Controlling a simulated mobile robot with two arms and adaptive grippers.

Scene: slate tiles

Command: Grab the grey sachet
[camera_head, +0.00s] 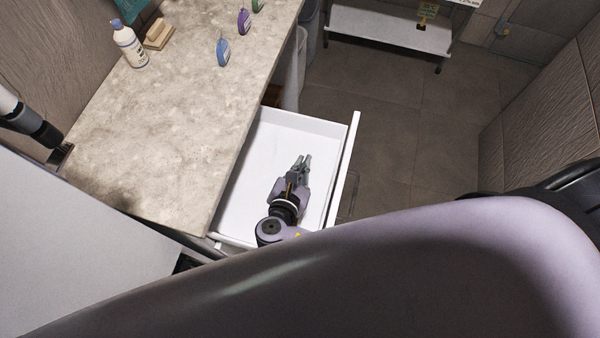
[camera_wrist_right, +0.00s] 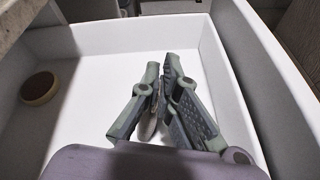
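My right gripper (camera_head: 303,160) is inside the open white drawer (camera_head: 243,205), low over its floor. In the right wrist view its two fingers (camera_wrist_right: 164,70) are nearly together, with a narrow gap at the tips. A small light grey piece, apparently the grey sachet (camera_wrist_right: 148,125), shows between the fingers; most of it is hidden by them. The sachet cannot be made out in the head view. My left gripper (camera_head: 61,154) shows only in part at the left edge of the counter, and its fingers are unclear.
The stone counter (camera_head: 160,130) holds a white bottle (camera_head: 130,46), tan blocks (camera_head: 158,35), and blue (camera_head: 223,51) and purple (camera_head: 244,21) bottles. The drawer walls surround my right gripper. A white shelf (camera_head: 385,27) stands beyond.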

